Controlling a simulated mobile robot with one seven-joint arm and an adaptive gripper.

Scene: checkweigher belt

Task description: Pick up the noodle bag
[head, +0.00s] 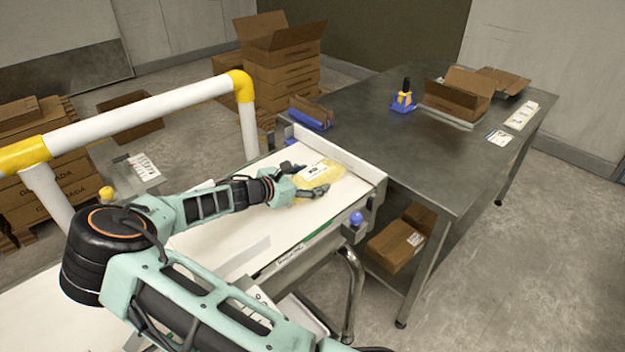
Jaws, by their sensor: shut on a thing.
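The noodle bag (325,172) is a yellow, see-through bag with a white label. It lies at the far end of the white belt (220,248), near the low end wall. My gripper (308,181) reaches it from the left, with its fingers on either side of the bag's near part. The gripper is shut on the bag. From this view I cannot tell whether the bag touches the belt or is just above it.
A low wall (345,163) closes the belt's far end. A steel table (400,140) beyond it carries an open carton (459,92), a tape dispenser (403,98) and papers. A white and yellow rail (150,112) runs along the left. Stacked cartons (282,70) stand behind.

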